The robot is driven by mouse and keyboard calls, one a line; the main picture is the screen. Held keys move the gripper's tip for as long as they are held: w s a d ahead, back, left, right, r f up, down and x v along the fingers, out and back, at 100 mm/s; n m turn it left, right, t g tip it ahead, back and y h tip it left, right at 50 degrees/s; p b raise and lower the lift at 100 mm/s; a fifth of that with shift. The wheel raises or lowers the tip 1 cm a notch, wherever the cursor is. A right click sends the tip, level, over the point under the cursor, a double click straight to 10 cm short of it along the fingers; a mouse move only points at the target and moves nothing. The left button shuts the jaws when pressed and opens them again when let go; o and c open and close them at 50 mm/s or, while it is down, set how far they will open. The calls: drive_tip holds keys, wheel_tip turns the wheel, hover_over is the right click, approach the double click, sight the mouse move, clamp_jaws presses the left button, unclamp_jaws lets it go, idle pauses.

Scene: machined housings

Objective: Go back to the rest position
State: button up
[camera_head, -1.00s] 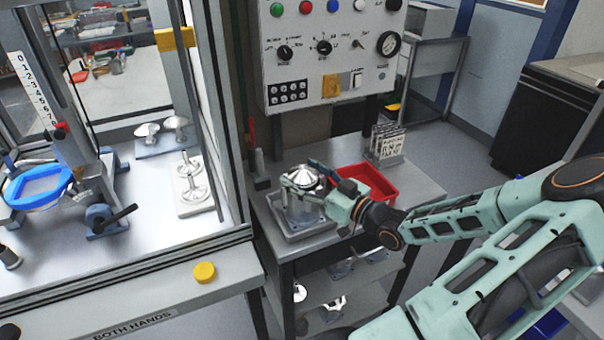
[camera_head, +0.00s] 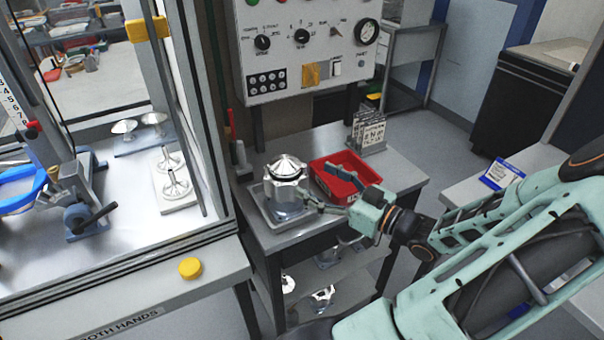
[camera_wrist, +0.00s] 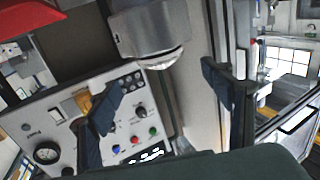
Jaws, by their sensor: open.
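My gripper (camera_head: 326,187) is open and empty, just right of a silver machined housing with a conical top (camera_head: 286,188). The housing stands upright in a shallow grey tray (camera_head: 268,219) on a metal side table (camera_head: 403,172). One finger is seen over the red bin, the other close to the housing's lower right side; I cannot tell if it touches. In the wrist view the two dark fingers of my gripper (camera_wrist: 163,75) are spread wide, and the housing (camera_wrist: 152,30) shows upside down beyond them with nothing between the fingers.
A red bin (camera_head: 322,178) and a rack of white plates (camera_head: 368,130) stand behind my gripper. A control panel (camera_head: 303,50) rises at the back. A framed press station (camera_head: 120,260) with a yellow button (camera_head: 190,268) stands left. The floor at right is partly clear.

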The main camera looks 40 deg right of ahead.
drive_tip(key=shift+s, duration=0.65)
